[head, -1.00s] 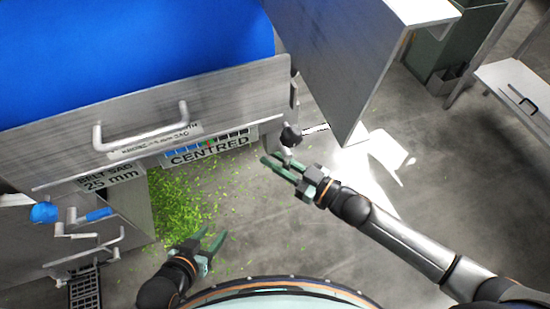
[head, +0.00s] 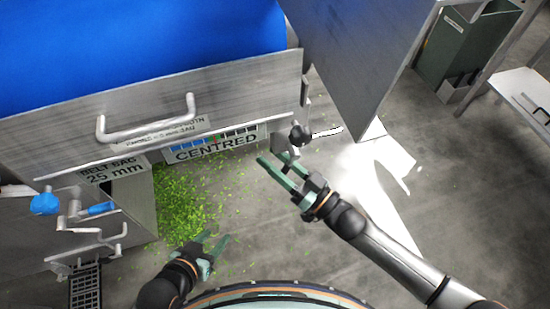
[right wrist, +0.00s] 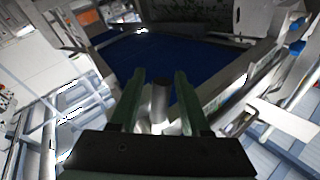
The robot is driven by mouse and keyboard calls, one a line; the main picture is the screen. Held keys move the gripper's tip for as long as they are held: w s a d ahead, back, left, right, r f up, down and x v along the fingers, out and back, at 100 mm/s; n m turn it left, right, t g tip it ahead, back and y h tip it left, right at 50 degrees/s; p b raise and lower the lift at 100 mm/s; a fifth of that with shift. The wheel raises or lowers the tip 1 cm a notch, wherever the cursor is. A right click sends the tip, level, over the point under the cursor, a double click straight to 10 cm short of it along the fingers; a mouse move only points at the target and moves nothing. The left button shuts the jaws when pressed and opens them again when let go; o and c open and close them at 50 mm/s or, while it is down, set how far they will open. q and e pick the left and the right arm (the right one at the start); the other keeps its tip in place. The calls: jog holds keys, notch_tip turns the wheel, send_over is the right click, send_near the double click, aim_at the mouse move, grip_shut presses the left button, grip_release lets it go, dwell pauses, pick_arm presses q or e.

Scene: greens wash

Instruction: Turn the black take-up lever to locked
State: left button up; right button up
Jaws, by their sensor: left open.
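A black round knob (head: 301,135), which looks like the take-up lever's end, sits at the right end of the metal machine frame. A pale strip extends right from it. My right gripper (head: 274,165) is just below and left of the knob, apart from it. Its fingers are open; in the right wrist view a grey cylinder (right wrist: 160,103) shows between or beyond the fingers (right wrist: 160,92), and I cannot tell its contact. My left gripper (head: 218,244) is open and empty, low over the floor. The lever's locked mark is not readable.
A "CENTRED" sign (head: 217,143) and a "25 mm" sign (head: 112,170) are on the machine front. A U-shaped handle (head: 147,120) juts out. A blue belt (head: 140,50) lies above. A grey panel (head: 365,65) hangs at upper right. Green scraps (head: 190,205) cover the floor.

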jog(key=v, duration=1.2)
jog(key=shift+s+d+p, duration=0.15)
jog(key=shift+d+p, duration=0.05)
jog(key=shift+p, duration=0.2)
jog(key=shift+c, duration=0.3)
